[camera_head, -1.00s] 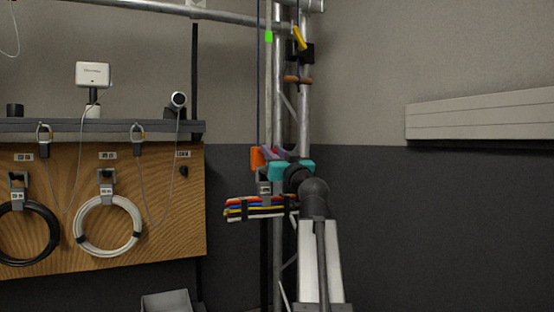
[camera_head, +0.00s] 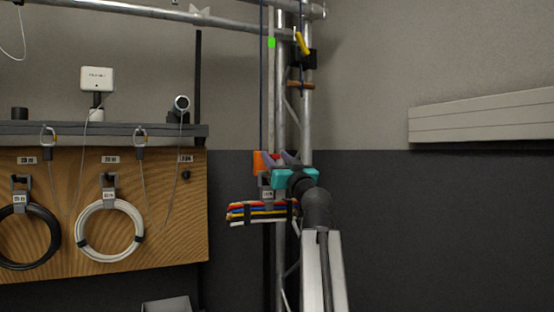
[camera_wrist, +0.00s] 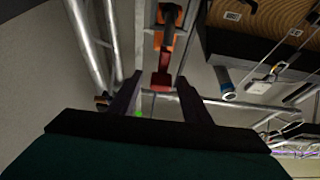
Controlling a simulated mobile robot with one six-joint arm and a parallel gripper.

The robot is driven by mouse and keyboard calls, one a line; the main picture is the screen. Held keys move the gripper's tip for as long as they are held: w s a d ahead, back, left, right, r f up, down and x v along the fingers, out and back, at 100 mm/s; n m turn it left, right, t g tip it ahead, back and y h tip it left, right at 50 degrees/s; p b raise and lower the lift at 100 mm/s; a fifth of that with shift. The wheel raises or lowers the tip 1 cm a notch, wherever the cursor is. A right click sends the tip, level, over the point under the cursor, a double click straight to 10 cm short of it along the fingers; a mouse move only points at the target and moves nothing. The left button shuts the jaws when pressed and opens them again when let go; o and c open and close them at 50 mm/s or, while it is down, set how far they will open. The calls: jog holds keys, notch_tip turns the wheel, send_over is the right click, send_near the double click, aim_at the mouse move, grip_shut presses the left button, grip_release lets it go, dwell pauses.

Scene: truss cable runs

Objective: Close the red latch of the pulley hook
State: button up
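The pulley hook is an orange body (camera_head: 262,163) at the truss tower in the head view. In the wrist view its orange parts (camera_wrist: 168,16) are at top centre. The red latch (camera_wrist: 162,80) hangs below them in that picture, and a small bit of red shows between the fingers in the head view. My gripper (camera_wrist: 158,84) is open, with dark fingers spread either side of the red latch in the picture. I cannot tell whether a finger touches it. In the head view my gripper (camera_head: 281,157) has a teal body just right of the hook.
A bundle of coloured cables (camera_head: 258,212) hangs just below the hook. The metal truss (camera_head: 307,115) stands close behind my gripper. A wooden board (camera_head: 175,225) with coiled cables is at the left. A green marker (camera_head: 271,42) is high on the line. Space to the right is clear.

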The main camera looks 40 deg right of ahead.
jog(key=shift+s+a, duration=0.1)
dwell(0.3)
jog(key=shift+s, duration=0.2)
jog(key=p+v, duration=0.4)
jog(key=v, duration=0.9)
dwell(0.4)
jog(key=shift+s+f, duration=0.1)
dwell(0.4)
